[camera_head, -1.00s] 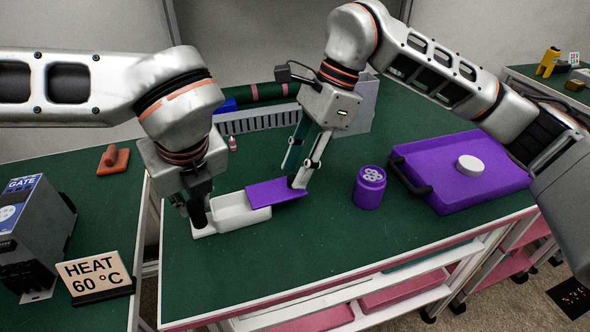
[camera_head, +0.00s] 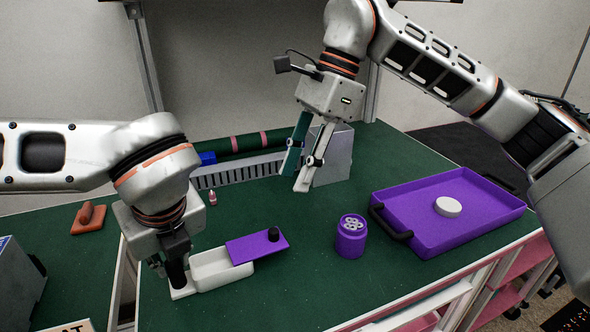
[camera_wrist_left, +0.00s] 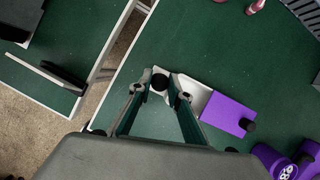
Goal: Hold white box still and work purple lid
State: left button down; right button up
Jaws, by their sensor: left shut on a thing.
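The white box (camera_head: 222,270) stands on the green table, its open left part showing. The purple lid (camera_head: 255,246), a flat plate with a black knob (camera_head: 273,234), lies over the box's right end and reaches past it to the right. My left gripper (camera_wrist_left: 166,80) is shut on a black post (camera_wrist_left: 158,82) at the box's left end, which is partly hidden by the fingers. In the left wrist view the lid (camera_wrist_left: 229,113) lies right of the fingers. My right gripper (camera_head: 301,176) is open and empty, above the table behind the lid and apart from it.
A purple jar (camera_head: 351,238) and a purple tray (camera_head: 450,232) bearing a white disc (camera_head: 448,207) stand to the right. A grey slotted rack (camera_head: 240,173) and a grey bin (camera_head: 334,160) are at the back. The table right of the lid is clear up to the jar.

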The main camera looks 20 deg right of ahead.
pick_arm(q)
jog(key=c, duration=1.8)
grip_release()
